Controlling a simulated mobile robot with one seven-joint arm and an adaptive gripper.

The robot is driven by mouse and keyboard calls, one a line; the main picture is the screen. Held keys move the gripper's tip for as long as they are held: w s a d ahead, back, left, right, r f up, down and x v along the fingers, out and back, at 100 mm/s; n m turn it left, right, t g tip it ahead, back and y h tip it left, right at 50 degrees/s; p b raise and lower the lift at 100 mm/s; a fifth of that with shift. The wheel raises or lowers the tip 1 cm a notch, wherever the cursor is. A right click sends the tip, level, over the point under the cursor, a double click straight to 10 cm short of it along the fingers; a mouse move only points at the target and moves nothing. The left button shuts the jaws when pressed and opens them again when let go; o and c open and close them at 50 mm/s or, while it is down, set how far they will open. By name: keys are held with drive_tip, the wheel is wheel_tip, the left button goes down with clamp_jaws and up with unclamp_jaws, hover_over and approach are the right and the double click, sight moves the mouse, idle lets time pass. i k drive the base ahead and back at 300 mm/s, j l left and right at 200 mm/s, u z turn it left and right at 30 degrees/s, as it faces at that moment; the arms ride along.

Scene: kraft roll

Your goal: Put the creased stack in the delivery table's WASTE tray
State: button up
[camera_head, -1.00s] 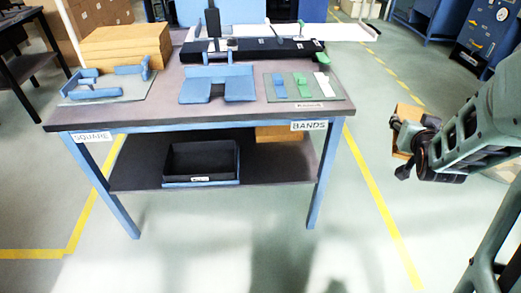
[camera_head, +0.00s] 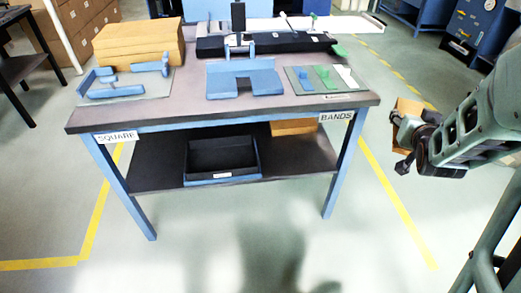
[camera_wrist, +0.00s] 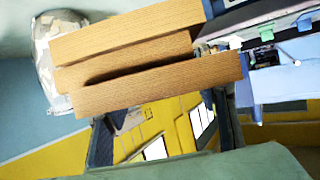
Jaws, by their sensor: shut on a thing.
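My gripper (camera_head: 408,140) is at the right of the head view, out over the floor to the right of the table. It is shut on a brown kraft stack (camera_head: 408,108). In the wrist view the held stack (camera_wrist: 150,45) shows as thick brown layers with a dark gap between the lower ones; I cannot make out a crease. A black tray (camera_head: 222,178) with a small label, too small to read, sits on the table's lower shelf, left of its middle. It looks empty. The table (camera_head: 225,117) carries SQUARE and BANDS labels on its front edge.
On the table top are a brown stack (camera_head: 138,42), a blue squaring fixture (camera_head: 125,92), a blue notched block (camera_head: 243,80) and a board with coloured bands (camera_head: 325,78). Another brown piece (camera_head: 293,127) lies on the lower shelf. The floor before the table is clear.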

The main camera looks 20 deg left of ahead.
sight(216, 162)
drive_tip(key=k+j, duration=0.15)
drive_tip(key=j, duration=0.25)
drive_tip(key=k+j, duration=0.15)
drive_tip(key=j, duration=0.2)
drive_tip(key=k+j, duration=0.2)
drive_tip(key=j, duration=0.2)
drive_tip(key=k+j, duration=0.15)
drive_tip(key=j, duration=0.2)
drive_tip(key=k+j, duration=0.15)
drive_tip(key=j, duration=0.25)
drive_tip(key=k+j+z, duration=0.1)
drive_tip(key=j, duration=0.25)
drive_tip(key=k+j, duration=0.25)
drive_tip(key=j, duration=0.15)
drive_tip(key=i+j, duration=1.25)
